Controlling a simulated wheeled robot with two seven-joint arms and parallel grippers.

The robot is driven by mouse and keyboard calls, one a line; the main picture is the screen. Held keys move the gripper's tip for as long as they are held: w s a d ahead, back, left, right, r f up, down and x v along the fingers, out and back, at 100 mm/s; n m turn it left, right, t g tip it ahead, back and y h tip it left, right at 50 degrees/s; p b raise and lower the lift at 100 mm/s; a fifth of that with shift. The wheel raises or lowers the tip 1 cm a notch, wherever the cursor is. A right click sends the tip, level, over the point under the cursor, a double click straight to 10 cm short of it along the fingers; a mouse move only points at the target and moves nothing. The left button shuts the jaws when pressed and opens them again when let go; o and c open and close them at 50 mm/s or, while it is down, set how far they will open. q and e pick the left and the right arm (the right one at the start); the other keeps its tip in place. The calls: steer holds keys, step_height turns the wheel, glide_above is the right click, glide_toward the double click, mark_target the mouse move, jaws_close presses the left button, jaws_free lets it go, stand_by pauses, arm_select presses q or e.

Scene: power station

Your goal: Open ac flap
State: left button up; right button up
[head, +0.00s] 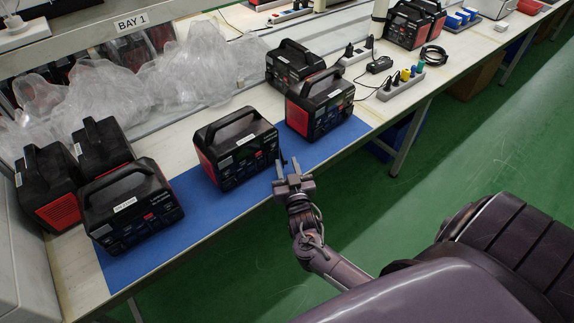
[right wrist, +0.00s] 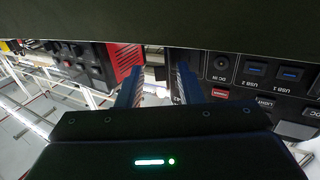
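The middle power station (head: 236,150), black with red sides and a top handle, stands on the blue mat (head: 205,205). My right gripper (head: 288,168) is at the right end of its front panel, its fingers pointing toward it. In the right wrist view the two blue-tinted fingers (right wrist: 158,88) are apart with nothing visible between them. That view also shows a black panel (right wrist: 262,84) with upside-down labels such as DC IN and USB, close to the fingers. I cannot make out an AC flap or tell whether the fingers touch anything. My left gripper is not in view.
Another power station (head: 320,105) stands to the right, one (head: 130,208) to the left, with more behind. Clear plastic wrap (head: 120,95) lies along the back. A power strip (head: 400,85) is at the right. Green floor (head: 480,130) is open in front.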

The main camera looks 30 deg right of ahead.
steer(key=shift+w, duration=0.1)
jaws_close()
steer(key=shift+d, duration=0.1)
